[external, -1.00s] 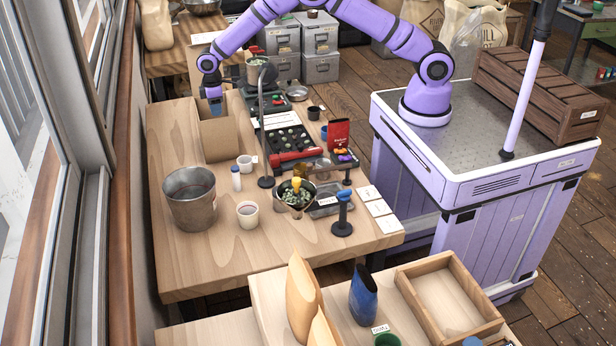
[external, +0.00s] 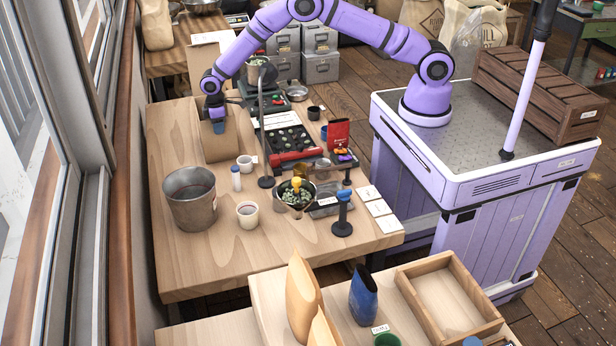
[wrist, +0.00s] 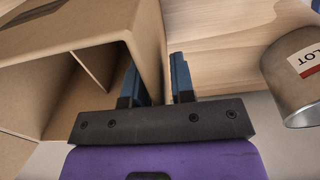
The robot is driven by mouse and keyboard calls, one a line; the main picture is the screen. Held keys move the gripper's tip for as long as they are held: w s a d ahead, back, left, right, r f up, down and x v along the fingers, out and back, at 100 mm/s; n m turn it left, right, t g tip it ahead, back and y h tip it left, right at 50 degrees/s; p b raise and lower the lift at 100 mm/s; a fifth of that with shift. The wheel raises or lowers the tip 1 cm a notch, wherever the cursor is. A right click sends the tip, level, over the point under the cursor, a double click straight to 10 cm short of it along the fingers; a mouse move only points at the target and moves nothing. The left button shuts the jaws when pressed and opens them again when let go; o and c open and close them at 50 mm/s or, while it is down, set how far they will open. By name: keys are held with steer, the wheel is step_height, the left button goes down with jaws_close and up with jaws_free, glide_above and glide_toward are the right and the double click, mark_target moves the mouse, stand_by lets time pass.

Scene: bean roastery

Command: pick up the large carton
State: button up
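The large carton (external: 222,148) is an open-topped brown cardboard box at the far left of the workbench. It also fills the left of the wrist view (wrist: 85,25), where its open inside and an inner divider or flap show. My gripper (external: 217,126) is at the carton's upper rim, pointing down. In the wrist view my gripper (wrist: 154,66) has its two blue fingers apart, astride one carton wall: one finger inside, one outside. A gap shows beside the wall, so the fingers do not look closed on it. The fingertips' depth is partly hidden in the external view.
A metal bucket (external: 192,200), a white bottle (external: 236,180) and cups (external: 247,213) stand in front of the carton. A lamp-like stand (external: 264,140) and a seedling-like black tray (external: 283,140) are to its right. A labelled tin (wrist: 295,85) is right of my gripper.

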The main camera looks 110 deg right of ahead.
jaws_close()
steer(key=shift+r, duration=0.1)
